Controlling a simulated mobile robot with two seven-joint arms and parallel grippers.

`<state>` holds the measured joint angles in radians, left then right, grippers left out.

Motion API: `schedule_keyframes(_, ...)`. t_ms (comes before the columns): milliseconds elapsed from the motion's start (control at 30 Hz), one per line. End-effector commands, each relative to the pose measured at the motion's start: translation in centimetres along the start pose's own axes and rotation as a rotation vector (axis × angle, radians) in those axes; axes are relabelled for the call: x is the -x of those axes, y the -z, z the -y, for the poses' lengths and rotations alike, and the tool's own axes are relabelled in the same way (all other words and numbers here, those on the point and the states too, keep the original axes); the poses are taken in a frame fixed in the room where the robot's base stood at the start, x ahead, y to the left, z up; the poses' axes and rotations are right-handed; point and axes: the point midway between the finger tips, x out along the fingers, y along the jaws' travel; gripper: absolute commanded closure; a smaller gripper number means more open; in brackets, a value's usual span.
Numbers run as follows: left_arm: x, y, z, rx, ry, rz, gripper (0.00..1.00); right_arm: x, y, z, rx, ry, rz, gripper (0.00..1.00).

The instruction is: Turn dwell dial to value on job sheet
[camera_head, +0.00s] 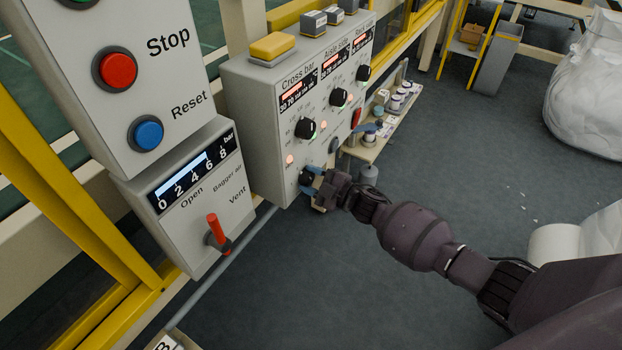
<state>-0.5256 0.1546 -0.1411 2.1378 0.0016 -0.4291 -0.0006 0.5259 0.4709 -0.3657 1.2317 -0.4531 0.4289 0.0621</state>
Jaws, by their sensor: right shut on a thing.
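My right gripper (313,186) reaches in from the right and is shut on a dark dial (305,177) low on the box's front face. The fingers mostly cover this dial, so its pointer, scale and label cannot be read. A dark knob (334,145) sits just above and right of the gripper. My left gripper is out of view. No readable job sheet shows.
Left of the box are a red stop button (118,70), a blue reset button (148,133) and a red-handled vent valve (217,231). A shelf (372,148) with small containers stands behind the gripper. Open floor lies below and right.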

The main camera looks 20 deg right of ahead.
Motion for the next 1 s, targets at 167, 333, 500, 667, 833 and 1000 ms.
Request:
schedule_keyframes(167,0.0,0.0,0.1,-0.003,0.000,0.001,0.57,0.1,-0.1,0.1,0.001,0.001,0.002,0.78)
schedule_keyframes(333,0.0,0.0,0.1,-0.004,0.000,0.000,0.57,0.1,-0.1,0.1,0.000,0.001,0.002,0.50)
schedule_keyframes(500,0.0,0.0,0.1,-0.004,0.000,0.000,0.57,0.1,-0.1,0.0,0.000,0.000,0.001,0.29)
schedule_keyframes(667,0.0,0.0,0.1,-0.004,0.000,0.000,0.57,0.0,0.0,0.0,0.000,0.000,0.001,0.29)
schedule_keyframes(833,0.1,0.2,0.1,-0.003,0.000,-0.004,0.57,0.5,0.0,0.0,0.000,0.000,0.001,0.29)
schedule_keyframes(1000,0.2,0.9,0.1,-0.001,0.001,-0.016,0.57,2.7,0.1,-0.2,0.002,-0.001,0.001,0.29)
